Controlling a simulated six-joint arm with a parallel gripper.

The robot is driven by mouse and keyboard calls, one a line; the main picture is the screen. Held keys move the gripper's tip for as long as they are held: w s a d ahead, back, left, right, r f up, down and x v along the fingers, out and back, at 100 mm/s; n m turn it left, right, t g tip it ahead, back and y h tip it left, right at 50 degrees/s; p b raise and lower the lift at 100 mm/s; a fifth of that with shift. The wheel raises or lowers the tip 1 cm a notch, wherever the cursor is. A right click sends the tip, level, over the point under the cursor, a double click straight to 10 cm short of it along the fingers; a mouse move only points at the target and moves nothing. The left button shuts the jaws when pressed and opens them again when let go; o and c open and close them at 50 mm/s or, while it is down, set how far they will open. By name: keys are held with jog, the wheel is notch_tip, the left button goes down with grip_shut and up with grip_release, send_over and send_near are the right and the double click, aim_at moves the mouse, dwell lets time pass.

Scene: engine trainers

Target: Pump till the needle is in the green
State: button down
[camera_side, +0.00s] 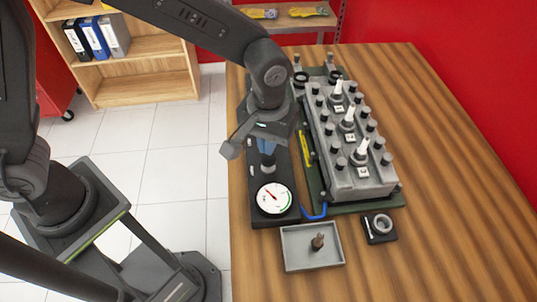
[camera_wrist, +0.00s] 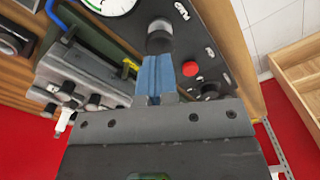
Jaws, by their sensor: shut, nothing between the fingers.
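My gripper (camera_side: 266,149) is shut and empty, its blue fingers pointing down at a black pump knob (camera_side: 268,161) on the dark panel (camera_side: 284,190). In the wrist view the fingertips (camera_wrist: 157,60) are right at the knob (camera_wrist: 160,38); I cannot tell whether they touch it. The round white gauge (camera_side: 273,198) is at the panel's near end. Its red needle seems to point to the upper left, away from the green arc on the right side of the dial. Only the gauge's lower edge shows in the wrist view (camera_wrist: 110,4).
A grey engine head (camera_side: 350,140) with several posts stands right of the panel, a blue hose (camera_side: 314,213) at its near corner. A grey tray (camera_side: 291,258) holding a small brown part and a dark block with a ring (camera_side: 380,227) lie in front. A red button (camera_wrist: 190,68) is beside the knob.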

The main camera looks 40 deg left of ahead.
jog(key=shift+f, duration=0.1)
jog(key=shift+f, duration=1.85)
jog(key=shift+r, duration=1.95)
jog(key=shift+f, duration=0.15)
jog(key=shift+f, duration=1.8)
jog(key=shift+r, duration=1.95)
